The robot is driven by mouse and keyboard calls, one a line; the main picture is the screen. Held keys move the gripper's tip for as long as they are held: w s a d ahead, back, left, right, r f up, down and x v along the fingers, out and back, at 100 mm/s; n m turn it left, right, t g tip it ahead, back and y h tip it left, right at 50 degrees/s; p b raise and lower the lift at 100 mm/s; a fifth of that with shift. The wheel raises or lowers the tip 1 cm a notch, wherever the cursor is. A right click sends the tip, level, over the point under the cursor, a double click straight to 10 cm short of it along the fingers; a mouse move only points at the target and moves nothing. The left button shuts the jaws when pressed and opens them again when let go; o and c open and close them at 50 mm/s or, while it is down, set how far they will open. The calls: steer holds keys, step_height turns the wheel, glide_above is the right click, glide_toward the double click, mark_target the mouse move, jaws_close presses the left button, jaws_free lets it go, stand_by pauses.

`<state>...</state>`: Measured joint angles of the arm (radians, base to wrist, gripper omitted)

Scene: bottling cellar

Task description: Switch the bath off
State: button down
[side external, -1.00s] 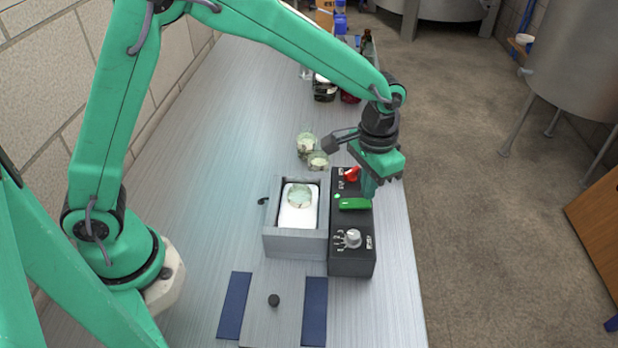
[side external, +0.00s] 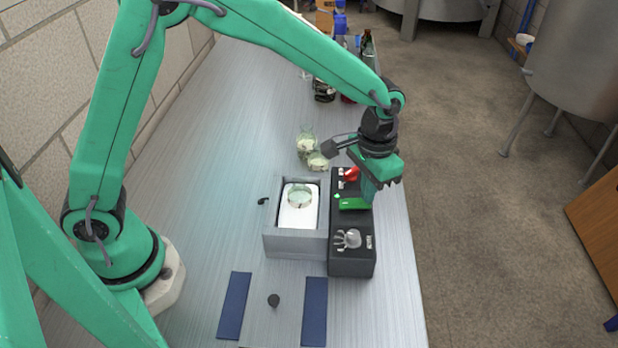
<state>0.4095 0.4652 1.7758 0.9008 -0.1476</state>
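The bath (side external: 282,243) is a grey box with an open top, on the bench. A clear glass jar (side external: 300,196) stands on the white surface inside it. A black control box (side external: 350,263) adjoins the bath's right side. On its top are a red control (side external: 352,174), a green switch (side external: 352,204) and a pale grey dial (side external: 350,239). My gripper (side external: 369,197) points down at the right end of the green switch, very close to it or touching; I cannot tell which. It hides that end of the switch. I cannot see whether its fingers are apart.
Glass jars (side external: 316,161) stand behind the bath. Bottles and dark jars (side external: 324,90) are farther back. A loose grey lid (side external: 270,325) with a black knob lies in front, between two blue strips (side external: 234,305). The bench's right edge is close beside the control box.

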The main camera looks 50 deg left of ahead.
steer(key=shift+f, duration=0.55)
steer(key=shift+r, duration=3.05)
steer(key=shift+s+a+r, duration=0.15)
steer(key=shift+a+r, duration=0.25)
steer(key=shift+r, duration=0.05)
steer(key=s+a+r+n+t, duration=0.1)
steer(key=s+a+r+t, duration=0.1)
steer(key=s+a+r, duration=0.3)
steer(key=s+a+r+n+t, duration=0.2)
steer(key=s+a+r, duration=0.3)
steer(key=s+a, duration=0.7)
steer(key=s+t, duration=0.1)
steer(key=s, duration=0.1)
steer(key=shift+s+a+t, duration=0.3)
steer(key=shift+s, duration=0.1)
